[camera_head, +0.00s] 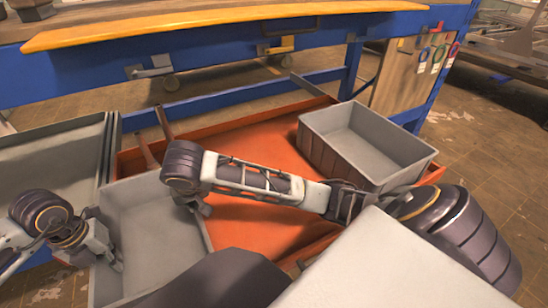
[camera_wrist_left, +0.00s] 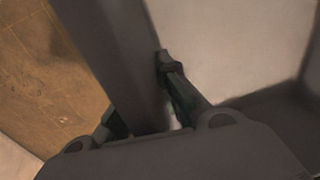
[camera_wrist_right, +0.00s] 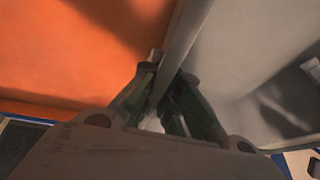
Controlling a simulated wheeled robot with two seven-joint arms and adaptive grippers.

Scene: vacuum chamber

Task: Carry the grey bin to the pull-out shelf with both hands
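A grey open bin (camera_head: 150,232) lies between my two grippers at the lower left of the head view; it looks empty. My left gripper (camera_head: 116,262) is at its left wall; in the left wrist view the fingers (camera_wrist_left: 150,108) sit on both sides of the wall (camera_wrist_left: 112,55), closed on it. My right gripper (camera_head: 204,210) is at its right wall; in the right wrist view both fingers (camera_wrist_right: 165,85) pinch the wall (camera_wrist_right: 184,35). The orange pull-out shelf (camera_head: 265,225) lies to the right of this bin. My right forearm hides part of the shelf.
A second grey bin (camera_head: 325,158) stands on the right part of the orange shelf. A grey tray (camera_head: 50,150) lies at far left. A blue-framed bench (camera_head: 210,68) with a yellow edge runs behind. Bare shelf shows between the two bins.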

